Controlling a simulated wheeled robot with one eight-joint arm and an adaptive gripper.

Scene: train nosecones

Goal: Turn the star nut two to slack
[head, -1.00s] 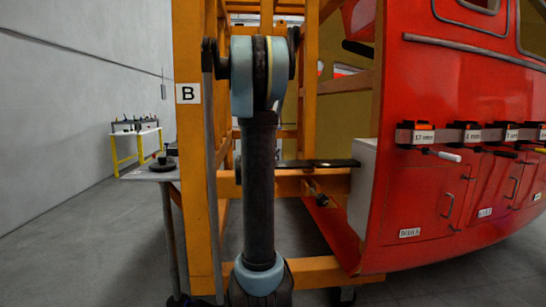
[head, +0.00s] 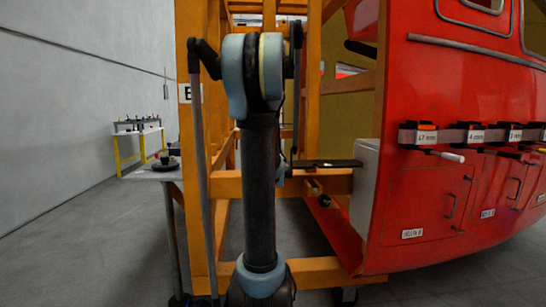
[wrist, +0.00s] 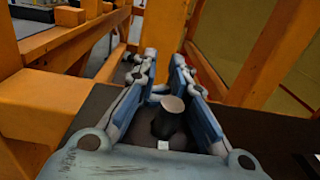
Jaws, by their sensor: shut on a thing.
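In the wrist view my gripper (wrist: 166,60) reaches away from the camera, with its two fingers close together and a narrow gap between the tips. A dark stubby round piece with a pale grey end (wrist: 172,104) shows between the fingers, and I take it for the star nut; its star shape and any number mark cannot be made out. In the head view my arm hides most of the gripper. Small dark and pale fittings (head: 318,188) sit at an orange crossbeam (head: 325,181), right of my arm, too small to tell apart.
An orange frame (head: 194,235) surrounds the work area. A red nosecone (head: 418,205) with labelled tool holders (head: 427,134) stands at the right. A small side table (head: 150,175) is at the left, with a yellow-legged bench (head: 138,133) behind. The floor at left is clear.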

